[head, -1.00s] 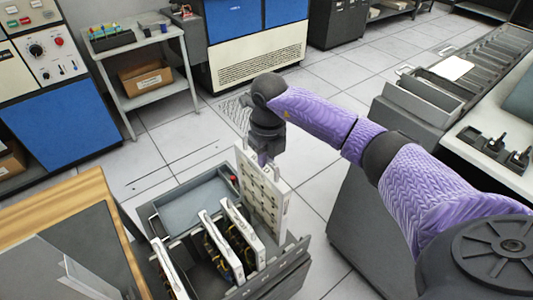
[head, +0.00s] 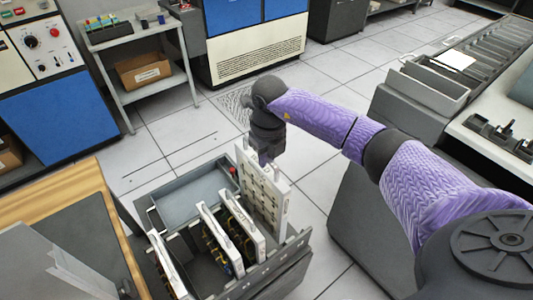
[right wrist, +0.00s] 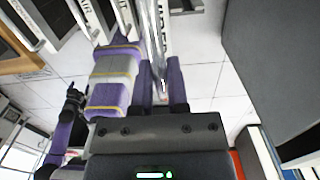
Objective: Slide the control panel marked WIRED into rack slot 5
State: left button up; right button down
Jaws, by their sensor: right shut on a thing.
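My right gripper (head: 268,150) is shut on the top of a pale upright panel (head: 262,196), which shows a face with rows of small parts. The lower end of this panel is at the right part of the dark rack (head: 282,270); how deep it sits is hidden. Its lettering is too small to read in the head view. In the right wrist view the panel (right wrist: 150,35) shows nearly edge-on beyond the fingers (right wrist: 160,85). The slot numbers on the rack are not legible. A dark end of my left arm (right wrist: 75,100) shows small there; its jaws are unclear.
Several other panels, such as a white-edged one (head: 242,232), stand in the rack to the left of the held panel. A grey tray (head: 190,195) lies behind them. A wooden-edged table (head: 112,215) is at left and a grey counter (head: 360,215) at right.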

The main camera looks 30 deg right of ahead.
aim_at(267, 170)
jog(key=shift+f+b, duration=1.95)
jog(key=shift+f, duration=1)
jog(key=shift+w, duration=0.1)
jog(key=shift+f+b, duration=2.2)
jog(key=shift+f, duration=1.25)
jog(key=shift+f+b, duration=0.85)
jog(key=shift+f, duration=0.3)
jog(key=shift+d+f, duration=0.1)
jog(key=shift+f, duration=0.15)
jog(key=c, duration=0.5)
grip_release()
jog(key=shift+c, duration=0.2)
jog(key=shift+s, duration=0.2)
